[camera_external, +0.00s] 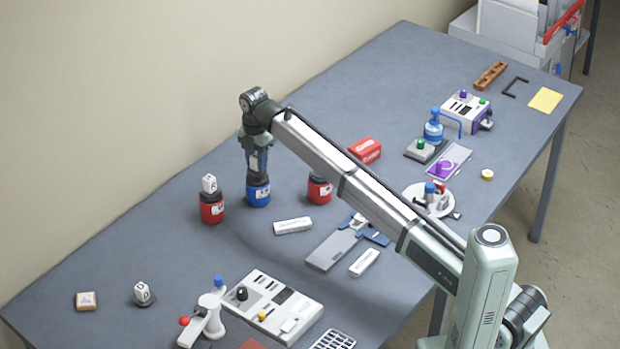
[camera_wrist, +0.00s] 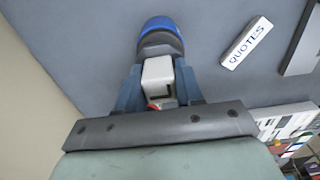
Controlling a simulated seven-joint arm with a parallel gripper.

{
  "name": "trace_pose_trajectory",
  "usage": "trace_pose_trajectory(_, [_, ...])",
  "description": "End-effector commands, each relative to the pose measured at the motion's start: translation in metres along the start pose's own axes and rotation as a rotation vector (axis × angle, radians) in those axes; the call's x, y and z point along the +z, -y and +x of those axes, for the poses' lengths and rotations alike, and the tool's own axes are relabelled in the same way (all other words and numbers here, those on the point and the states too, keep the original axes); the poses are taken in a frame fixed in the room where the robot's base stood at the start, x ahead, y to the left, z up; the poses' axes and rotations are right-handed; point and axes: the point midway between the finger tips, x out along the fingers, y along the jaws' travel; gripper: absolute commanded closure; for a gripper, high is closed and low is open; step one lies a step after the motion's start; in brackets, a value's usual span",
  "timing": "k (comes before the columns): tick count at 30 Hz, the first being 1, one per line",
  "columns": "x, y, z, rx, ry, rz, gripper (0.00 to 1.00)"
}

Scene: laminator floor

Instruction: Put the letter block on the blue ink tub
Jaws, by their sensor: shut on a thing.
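My gripper (camera_external: 258,168) points down right over the blue ink tub (camera_external: 258,194), which has a dark lid. In the wrist view my gripper (camera_wrist: 158,82) is shut on a white block (camera_wrist: 158,72), between its two blue-grey fingers. The block stands in front of the dark lid of the blue tub (camera_wrist: 162,27); I cannot tell whether it touches it. In the external view the fingers hide the held block. Another white letter block (camera_external: 209,183) sits on a red ink tub (camera_external: 212,211) to the left. One more letter block (camera_external: 143,293) lies on the table at front left.
A second red tub (camera_external: 319,190) stands just right of the blue one. A white label bar (camera_external: 293,226), reading QUOTES in the wrist view (camera_wrist: 246,43), lies in front. A red box (camera_external: 366,150) is further right. The wall runs behind; bare table lies between the tubs and it.

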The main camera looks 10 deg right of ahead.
Motion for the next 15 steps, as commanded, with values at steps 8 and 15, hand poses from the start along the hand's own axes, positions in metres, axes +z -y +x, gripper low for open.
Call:
trace_pose_trajectory(8, [0.0,0.0,0.018,0.0,0.0,0.0,1.0])
trace_pose_trajectory(15, [0.0,0.0,0.02,0.0,0.0,0.0,1.0])
